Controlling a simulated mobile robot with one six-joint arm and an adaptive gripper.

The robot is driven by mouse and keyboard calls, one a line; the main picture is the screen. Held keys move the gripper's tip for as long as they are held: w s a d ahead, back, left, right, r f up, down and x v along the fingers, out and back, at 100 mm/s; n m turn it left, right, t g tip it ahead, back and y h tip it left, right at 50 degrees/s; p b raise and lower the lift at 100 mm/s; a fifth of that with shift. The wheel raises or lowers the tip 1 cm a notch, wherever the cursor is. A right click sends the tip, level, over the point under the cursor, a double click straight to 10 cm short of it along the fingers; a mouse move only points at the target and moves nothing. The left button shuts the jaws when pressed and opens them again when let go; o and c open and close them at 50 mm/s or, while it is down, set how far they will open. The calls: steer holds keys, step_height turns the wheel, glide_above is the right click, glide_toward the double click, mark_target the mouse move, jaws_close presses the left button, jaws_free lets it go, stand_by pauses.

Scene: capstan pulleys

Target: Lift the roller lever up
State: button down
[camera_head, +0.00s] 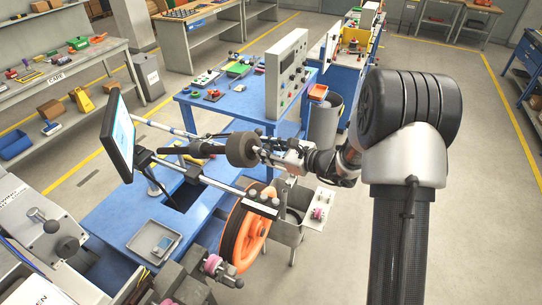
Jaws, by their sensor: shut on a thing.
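The roller lever appears as a dark thick roller (241,149) on a roughly horizontal dark bar, left of my gripper and above the blue table. My gripper (264,153) reaches in from the right and is shut on the lever at the roller's right side. The fingertips are small and partly hidden by the roller, so the exact contact point is unclear.
An orange-rimmed wheel (233,240) stands below the gripper. A monitor (119,134) is to the left, and metal rods run close to the lever. A grey control panel (287,73) stands behind on the blue table (190,104). Open floor lies right.

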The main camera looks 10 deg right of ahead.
steer(key=shift+w+r, duration=0.15)
steer(key=shift+r, duration=0.25)
steer(key=c, duration=1.6)
jaws_free()
steer(key=shift+r, duration=0.1)
steer(key=o, duration=0.3)
steer(key=shift+f, duration=0.2)
steer(key=shift+s, duration=0.2)
steer(key=v, duration=1.2)
steer(key=shift+d, duration=0.1)
